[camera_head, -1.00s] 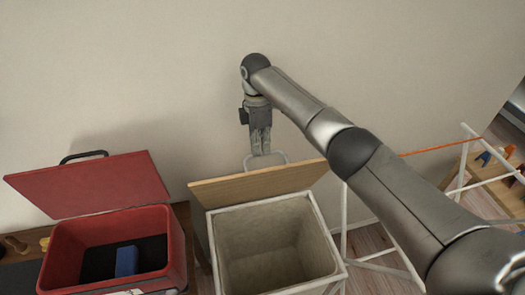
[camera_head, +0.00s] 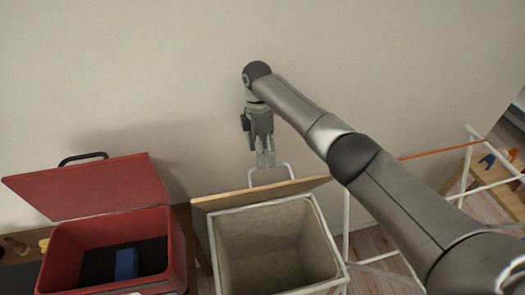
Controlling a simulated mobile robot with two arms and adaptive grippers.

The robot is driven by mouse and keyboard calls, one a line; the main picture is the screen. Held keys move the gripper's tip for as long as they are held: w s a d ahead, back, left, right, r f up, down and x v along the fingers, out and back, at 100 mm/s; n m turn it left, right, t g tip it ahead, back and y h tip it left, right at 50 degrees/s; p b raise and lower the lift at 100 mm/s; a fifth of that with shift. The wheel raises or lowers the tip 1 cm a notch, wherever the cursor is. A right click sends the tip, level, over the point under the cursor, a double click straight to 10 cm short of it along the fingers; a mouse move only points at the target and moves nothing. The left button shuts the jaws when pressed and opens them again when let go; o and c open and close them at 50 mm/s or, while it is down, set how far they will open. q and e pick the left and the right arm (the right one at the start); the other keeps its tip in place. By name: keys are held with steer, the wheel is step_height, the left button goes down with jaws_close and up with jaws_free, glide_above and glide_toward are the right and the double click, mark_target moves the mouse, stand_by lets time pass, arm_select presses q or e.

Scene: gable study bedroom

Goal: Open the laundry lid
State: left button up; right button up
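The laundry bin (camera_head: 275,245) has a light cloth liner and a pale frame, and its mouth is uncovered. Its wooden lid (camera_head: 260,193) is raised at the back and shows as a narrow tilted strip. A light loop handle (camera_head: 284,166) stands up behind the lid's far edge. My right gripper (camera_head: 265,163) points down beside the handle's left part. Its fingers look close together, but I cannot tell their gap or whether they touch the handle. My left gripper is not in view.
A red box (camera_head: 175,250) with its lid (camera_head: 90,188) up stands on the left and holds a blue item (camera_head: 126,262). A white rack (camera_head: 362,262) stands right of the bin. A plain wall (camera_head: 130,70) is close behind.

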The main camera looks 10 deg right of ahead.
steer(key=shift+f, duration=0.4)
steer(key=shift+r, duration=0.1)
steer(key=r, duration=0.1)
steer(key=w+r, duration=0.1)
steer(key=r, duration=0.3)
steer(key=shift+w, duration=0.35)
steer(key=c, duration=0.4)
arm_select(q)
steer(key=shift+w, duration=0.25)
arm_select(e)
steer(key=r, duration=0.7)
steer(key=shift+w+r, duration=0.15)
steer(key=shift+w, duration=0.25)
steer(key=shift+c, duration=0.2)
steer(key=shift+s+a, duration=0.1)
